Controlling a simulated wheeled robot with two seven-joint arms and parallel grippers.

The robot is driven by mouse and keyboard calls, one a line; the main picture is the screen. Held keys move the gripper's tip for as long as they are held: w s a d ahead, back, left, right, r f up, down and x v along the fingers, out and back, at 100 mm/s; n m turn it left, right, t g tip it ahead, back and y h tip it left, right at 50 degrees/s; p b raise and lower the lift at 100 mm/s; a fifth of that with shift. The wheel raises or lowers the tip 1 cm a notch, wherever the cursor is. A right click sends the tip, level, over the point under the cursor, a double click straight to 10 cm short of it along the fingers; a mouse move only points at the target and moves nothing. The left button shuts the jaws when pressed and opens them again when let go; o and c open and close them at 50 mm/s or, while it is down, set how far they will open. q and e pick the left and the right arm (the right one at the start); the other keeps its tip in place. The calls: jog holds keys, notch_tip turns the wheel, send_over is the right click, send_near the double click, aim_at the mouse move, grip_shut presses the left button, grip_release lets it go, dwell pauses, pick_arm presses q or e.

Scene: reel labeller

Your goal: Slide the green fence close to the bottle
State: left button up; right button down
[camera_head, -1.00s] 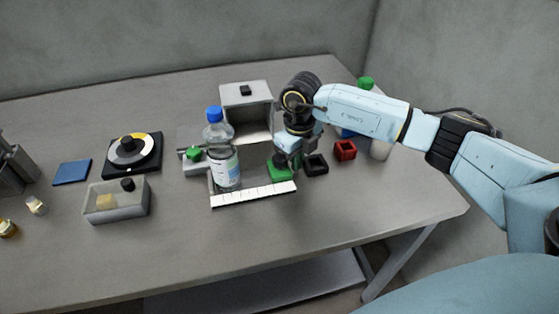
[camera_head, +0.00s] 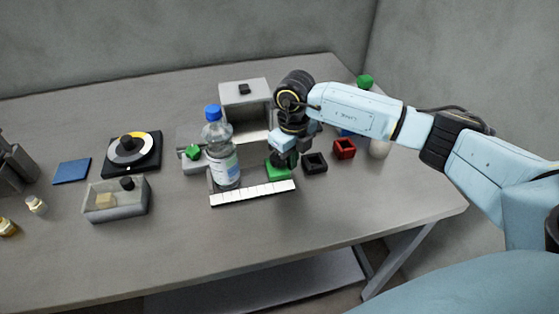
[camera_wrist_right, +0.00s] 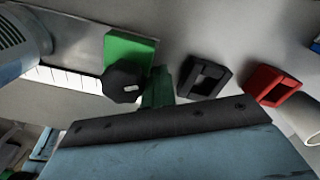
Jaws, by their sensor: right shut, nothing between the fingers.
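The green fence (camera_head: 277,173) stands at the right end of the white ruled scale (camera_head: 252,193). The clear bottle (camera_head: 226,170) with a blue cap stands upright to its left, with a visible gap between them. In the right wrist view the fence's green plate (camera_wrist_right: 130,48) shows beside a black knob-like part (camera_wrist_right: 122,82), with the bottle (camera_wrist_right: 14,38) at the upper left. My right gripper (camera_head: 280,161) is shut and empty, low at the fence. Whether it touches the fence is unclear. The left gripper is out of view.
A black square holder (camera_head: 315,164) and a red one (camera_head: 344,149) sit to the right of the fence. A grey open box (camera_head: 247,97) stands behind. A grey tray (camera_head: 117,214) and a turntable (camera_head: 131,152) are on the left. The front table area is clear.

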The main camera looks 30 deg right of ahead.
aim_at(270, 167)
jog(key=shift+w+a, duration=0.2)
jog(key=shift+a, duration=0.65)
jog(key=shift+w+a, duration=0.2)
jog(key=shift+a, duration=0.65)
jog(key=shift+w+a, duration=0.2)
jog(key=shift+a, duration=0.7)
jog(key=shift+w+a, duration=0.2)
jog(key=shift+a, duration=0.65)
jog(key=shift+d, duration=0.15)
jog(key=shift+s+d, duration=0.15)
jog(key=shift+d, duration=0.4)
jog(key=shift+d+r+p, duration=0.1)
jog(key=shift+r+p, duration=2.7)
jog(key=shift+r, duration=1.25)
jog(key=shift+f, duration=0.1)
